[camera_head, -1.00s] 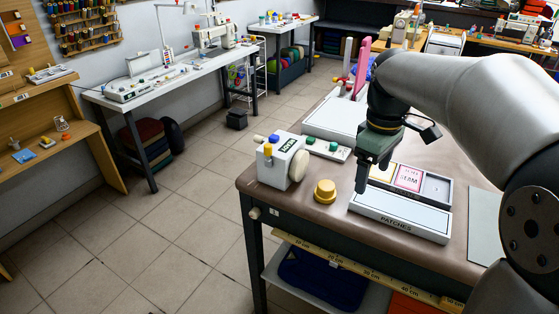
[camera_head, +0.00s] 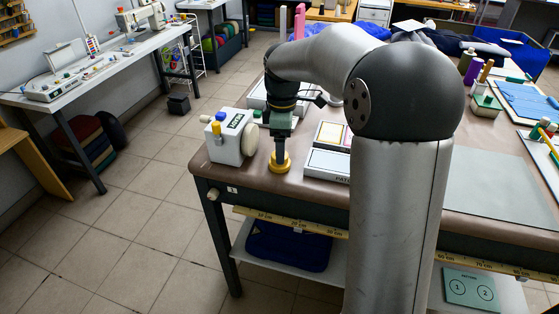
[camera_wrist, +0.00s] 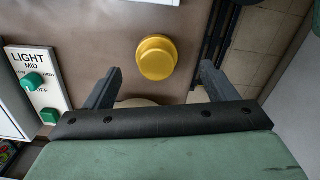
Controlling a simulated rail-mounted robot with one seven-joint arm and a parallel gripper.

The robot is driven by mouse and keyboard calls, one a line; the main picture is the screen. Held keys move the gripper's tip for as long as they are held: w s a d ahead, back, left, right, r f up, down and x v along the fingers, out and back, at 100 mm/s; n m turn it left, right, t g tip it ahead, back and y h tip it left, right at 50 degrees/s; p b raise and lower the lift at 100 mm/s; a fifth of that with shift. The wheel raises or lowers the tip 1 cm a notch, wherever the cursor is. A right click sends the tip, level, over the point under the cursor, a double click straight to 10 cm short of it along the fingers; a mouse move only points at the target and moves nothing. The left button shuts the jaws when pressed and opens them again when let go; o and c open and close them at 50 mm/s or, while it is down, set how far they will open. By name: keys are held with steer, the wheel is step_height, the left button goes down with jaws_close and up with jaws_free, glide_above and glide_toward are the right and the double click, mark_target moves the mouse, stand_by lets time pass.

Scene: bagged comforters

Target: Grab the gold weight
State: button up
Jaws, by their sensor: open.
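The gold weight (camera_head: 280,166) is a round, knobbed yellow-gold piece standing on the brown table near its front left corner. In the head view my gripper (camera_head: 280,155) is directly over it, pointing down, with its fingertips overlapping the knob in the picture. In the wrist view the gold weight (camera_wrist: 157,57) shows from above, ahead of and between the two dark fingers. My gripper (camera_wrist: 158,82) is open, with a finger on each side and visible gaps to the weight. Nothing is between the fingers in contact that I can see.
A white machine (camera_head: 231,137) with a round pale disc stands just left of the weight. The PATCHES tray (camera_head: 328,164) lies close on the right. A LIGHT switch panel (camera_wrist: 38,82) shows left in the wrist view. The table's edge is close in front.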

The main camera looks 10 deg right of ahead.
steer(key=shift+w+a+f+p, duration=0.1)
steer(key=shift+w+f+p, duration=0.1)
steer(key=shift+f, duration=1.2)
steer(key=shift+w+a+f+p, duration=0.1)
steer(key=shift+f+p, duration=0.05)
steer(key=shift+f, duration=1.25)
steer(key=c, duration=1.3)
steer(key=shift+r, duration=0.1)
